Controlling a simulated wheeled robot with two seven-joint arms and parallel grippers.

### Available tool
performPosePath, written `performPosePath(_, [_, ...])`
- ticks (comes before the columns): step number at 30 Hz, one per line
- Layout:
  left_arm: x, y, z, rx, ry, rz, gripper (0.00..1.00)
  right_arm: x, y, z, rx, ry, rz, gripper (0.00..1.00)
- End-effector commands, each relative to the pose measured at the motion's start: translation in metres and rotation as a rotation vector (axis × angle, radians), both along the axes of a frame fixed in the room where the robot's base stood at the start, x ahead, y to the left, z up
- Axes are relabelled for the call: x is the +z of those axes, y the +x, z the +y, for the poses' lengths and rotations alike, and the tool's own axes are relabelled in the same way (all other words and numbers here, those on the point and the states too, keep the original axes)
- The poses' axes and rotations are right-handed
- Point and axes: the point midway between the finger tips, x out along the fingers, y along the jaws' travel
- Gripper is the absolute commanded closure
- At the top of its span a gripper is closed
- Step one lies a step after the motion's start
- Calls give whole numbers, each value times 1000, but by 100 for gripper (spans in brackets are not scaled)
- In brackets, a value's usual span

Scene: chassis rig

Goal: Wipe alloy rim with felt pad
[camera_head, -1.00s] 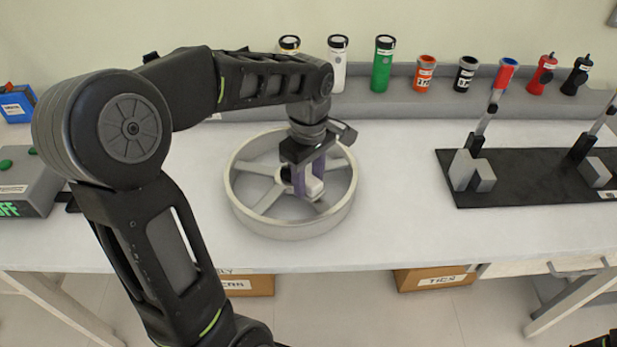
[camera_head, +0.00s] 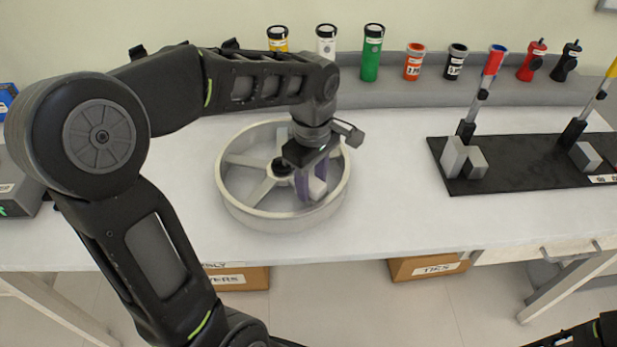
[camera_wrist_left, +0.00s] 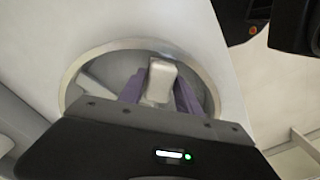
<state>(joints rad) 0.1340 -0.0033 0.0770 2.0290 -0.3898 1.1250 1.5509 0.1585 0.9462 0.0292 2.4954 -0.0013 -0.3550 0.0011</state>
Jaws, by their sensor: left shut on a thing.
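The alloy rim (camera_head: 232,203) is a pale grey spoked wheel lying flat on the white workbench. It also shows in the left wrist view (camera_wrist_left: 108,52). My left gripper (camera_head: 311,190), with purple fingers, points down over the right part of the rim. It is shut on a small whitish block, which I take to be the felt pad (camera_head: 317,187). The pad shows between the fingers in the left wrist view (camera_wrist_left: 160,80). I cannot tell whether the pad touches the rim. Only a dark part of my right arm shows at the bottom right; its gripper is not visible.
Several canisters, including a green one (camera_head: 373,55) and an orange one (camera_head: 413,63), stand on the grey ledge behind. A black board (camera_head: 520,165) with grey blocks and upright tools lies at the right. Bare bench (camera_head: 395,190) lies between rim and board.

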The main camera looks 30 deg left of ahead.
Motion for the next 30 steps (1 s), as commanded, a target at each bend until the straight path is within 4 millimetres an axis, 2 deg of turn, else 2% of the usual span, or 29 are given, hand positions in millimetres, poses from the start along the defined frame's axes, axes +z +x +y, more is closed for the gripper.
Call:
performPosePath(17, [-4,0,0,-2,-3,4,92,-2,0,0,0,0,0,64])
performPosePath(30, [-5,10,35,1,-1,4,92,3,0,0,0,0,0,64])
